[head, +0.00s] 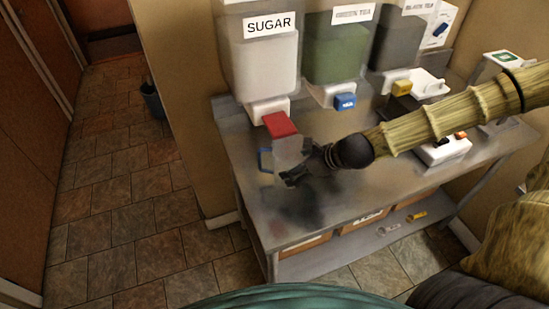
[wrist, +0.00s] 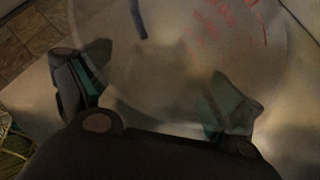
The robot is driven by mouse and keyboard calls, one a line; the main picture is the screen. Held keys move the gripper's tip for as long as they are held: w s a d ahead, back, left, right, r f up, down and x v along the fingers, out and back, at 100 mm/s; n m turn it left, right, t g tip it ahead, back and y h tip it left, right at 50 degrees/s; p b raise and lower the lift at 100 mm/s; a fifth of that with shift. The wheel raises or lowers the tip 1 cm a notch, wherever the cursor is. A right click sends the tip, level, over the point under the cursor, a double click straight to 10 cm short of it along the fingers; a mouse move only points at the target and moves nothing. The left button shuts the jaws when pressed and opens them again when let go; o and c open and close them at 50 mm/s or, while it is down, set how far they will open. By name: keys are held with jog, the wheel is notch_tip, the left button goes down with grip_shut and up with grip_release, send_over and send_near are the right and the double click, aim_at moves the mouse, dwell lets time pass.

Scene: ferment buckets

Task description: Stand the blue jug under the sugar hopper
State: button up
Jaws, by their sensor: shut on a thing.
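The sugar hopper (head: 264,62), labelled SUGAR, hangs on the wall, with a white spout and a red paddle (head: 281,124). A clear jug with a blue handle (head: 265,160) is just below the red paddle, over the steel table. It looks upright; I cannot tell whether its base touches the table. My gripper (head: 293,178) is shut on the jug from the right. In the wrist view the jug's see-through wall (wrist: 175,75) with red markings fills the space between the fingers (wrist: 158,100). The paddle hides part of the jug's top.
The steel table (head: 300,223) has bare room in front. Two more hoppers, green (head: 335,55) and dark (head: 397,45), hang to the right, with blue and yellow paddles. White devices (head: 443,150) stand at the table's right. Bins sit on the lower shelf. A bucket (head: 153,100) stands on the floor.

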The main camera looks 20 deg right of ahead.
aim_at(273, 157)
jog(key=shift+w+a+p, duration=0.35)
jog(key=shift+w+a, duration=0.6)
jog(key=shift+w, duration=0.3)
jog(key=shift+w+a+p, duration=0.35)
jog(key=shift+w+a, duration=0.6)
jog(key=shift+w, duration=0.3)
jog(key=shift+w+a+f+p, duration=0.25)
jog(key=shift+w+a, duration=0.1)
jog(key=shift+w, duration=0.15)
jog(key=shift+w+a+f+p, duration=0.15)
jog(key=shift+w+a+p, duration=0.15)
jog(key=shift+w, duration=0.2)
jog(key=shift+s+f, duration=0.1)
jog(key=shift+f, duration=0.2)
jog(key=shift+f, duration=0.1)
jog(key=o, duration=0.8)
